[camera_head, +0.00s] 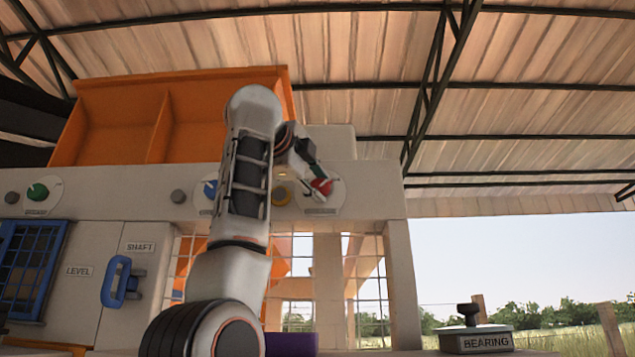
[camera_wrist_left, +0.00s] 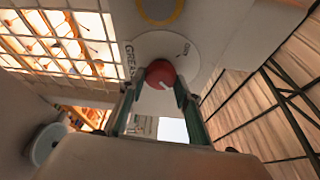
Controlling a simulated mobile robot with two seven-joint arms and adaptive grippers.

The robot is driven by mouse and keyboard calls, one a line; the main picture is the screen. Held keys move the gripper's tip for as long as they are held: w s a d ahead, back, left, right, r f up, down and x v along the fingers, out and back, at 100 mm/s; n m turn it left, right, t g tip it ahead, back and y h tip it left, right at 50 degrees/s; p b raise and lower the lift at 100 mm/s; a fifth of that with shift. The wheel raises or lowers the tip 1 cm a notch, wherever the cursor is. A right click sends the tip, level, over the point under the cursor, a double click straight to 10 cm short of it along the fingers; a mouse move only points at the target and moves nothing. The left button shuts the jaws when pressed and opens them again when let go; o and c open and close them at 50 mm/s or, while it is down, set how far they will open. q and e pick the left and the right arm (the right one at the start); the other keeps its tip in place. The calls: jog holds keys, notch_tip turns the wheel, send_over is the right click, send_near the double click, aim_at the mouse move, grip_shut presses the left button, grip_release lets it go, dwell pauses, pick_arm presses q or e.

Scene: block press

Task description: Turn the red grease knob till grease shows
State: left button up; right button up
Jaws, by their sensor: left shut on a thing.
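The red grease knob (camera_head: 323,187) sits on a round white plate at the right end of the machine's upper panel. In the left wrist view the red knob (camera_wrist_left: 160,72) has a white pointer mark, and its plate (camera_wrist_left: 160,45) carries lettering that reads like "GREASE". My left gripper (camera_head: 316,182) reaches up to the panel and is shut on the knob. In the wrist view my left gripper (camera_wrist_left: 157,84) has one finger on each side of the knob. I see no grease in either view. My right gripper is out of view.
Below are a blue handle (camera_head: 119,282) and barred windows. An orange hopper (camera_head: 125,125) stands above. A box labelled BEARING (camera_head: 477,340) stands lower right.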

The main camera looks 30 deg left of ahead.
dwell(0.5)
pick_arm(q)
jog(key=o, duration=1.1)
jog(key=s+d, duration=0.2)
jog(key=s, duration=0.9)
jog(key=shift+s+r, duration=0.3)
jog(key=shift+s, duration=0.1)
